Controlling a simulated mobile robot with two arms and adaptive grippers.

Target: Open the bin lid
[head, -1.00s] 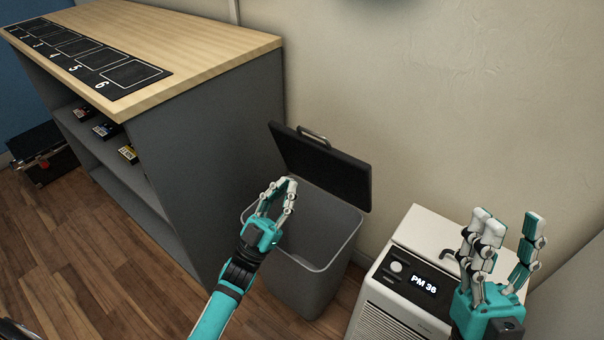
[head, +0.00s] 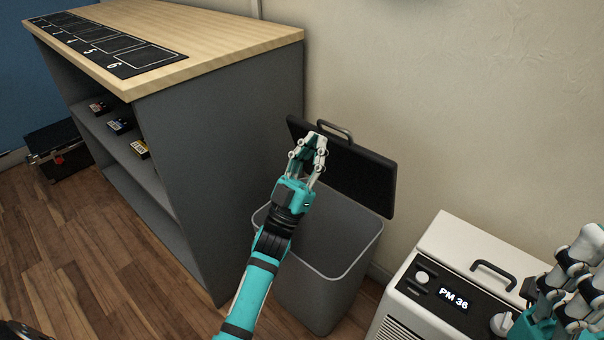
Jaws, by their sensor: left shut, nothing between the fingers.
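The grey bin (head: 345,262) stands on the floor between the shelf unit and a white appliance. Its black lid (head: 362,181) is raised and leans back toward the wall, and I can see into the bin. A handle (head: 336,130) sits on the lid's upper edge. My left gripper (head: 318,140) is shut and empty, in front of the lid's upper left part and just below the handle. I cannot tell whether it touches the lid. My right gripper (head: 575,280) is partly cut off at the right edge, over the appliance; its jaw state is unclear.
A grey shelf unit with a wooden top (head: 215,38) stands left of the bin, with small boxes (head: 120,125) on its shelf. The white appliance (head: 440,280) with a "PM 36" display stands right of the bin. A black case (head: 62,155) lies far left.

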